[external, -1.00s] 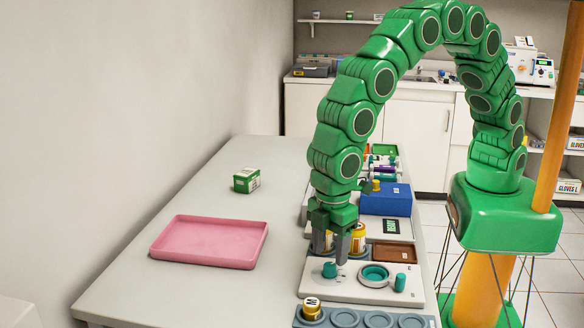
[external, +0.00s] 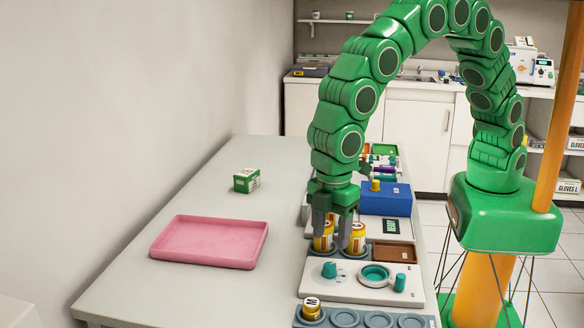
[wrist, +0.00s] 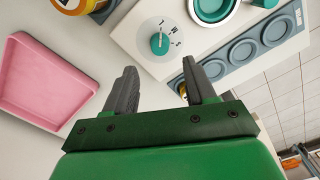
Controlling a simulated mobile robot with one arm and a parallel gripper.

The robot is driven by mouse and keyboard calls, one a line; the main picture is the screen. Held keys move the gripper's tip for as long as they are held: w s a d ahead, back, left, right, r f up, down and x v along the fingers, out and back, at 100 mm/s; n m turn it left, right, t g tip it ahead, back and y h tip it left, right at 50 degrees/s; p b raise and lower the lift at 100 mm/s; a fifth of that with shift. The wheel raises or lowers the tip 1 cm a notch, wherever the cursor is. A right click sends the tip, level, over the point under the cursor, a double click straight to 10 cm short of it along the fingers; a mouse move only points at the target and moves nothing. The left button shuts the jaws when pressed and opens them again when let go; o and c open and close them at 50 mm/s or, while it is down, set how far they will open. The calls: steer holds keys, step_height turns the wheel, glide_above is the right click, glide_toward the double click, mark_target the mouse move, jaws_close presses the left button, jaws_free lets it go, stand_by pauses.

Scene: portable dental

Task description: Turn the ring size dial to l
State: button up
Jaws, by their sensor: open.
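The ring size dial is a teal knob (external: 329,269) at the left end of a white panel (external: 345,290). In the wrist view the knob (wrist: 160,43) sits on a pale round plate with small letters along its right side. A white mark shows on the knob; I cannot tell for sure which letter it points at. My gripper (external: 332,226) is above and behind the knob, by the orange-and-white jars (external: 357,240), apart from the dial. In the wrist view my gripper (wrist: 158,66) has its fingers spread with nothing between them.
A teal ring (external: 374,274) and a teal cylinder (external: 400,283) are on the same panel. A grey rack (external: 345,317) with round wells, one holding a yellow jar (external: 311,307), lies in front. A pink tray (external: 210,242) and a green box (external: 246,180) are left. The left tabletop is mostly clear.

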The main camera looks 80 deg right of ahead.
mark_target(329, 265)
step_height(329, 265, down, 8)
steer(key=shift+r, duration=0.25)
jaws_close()
steer(key=shift+m, duration=0.6)
jaws_free()
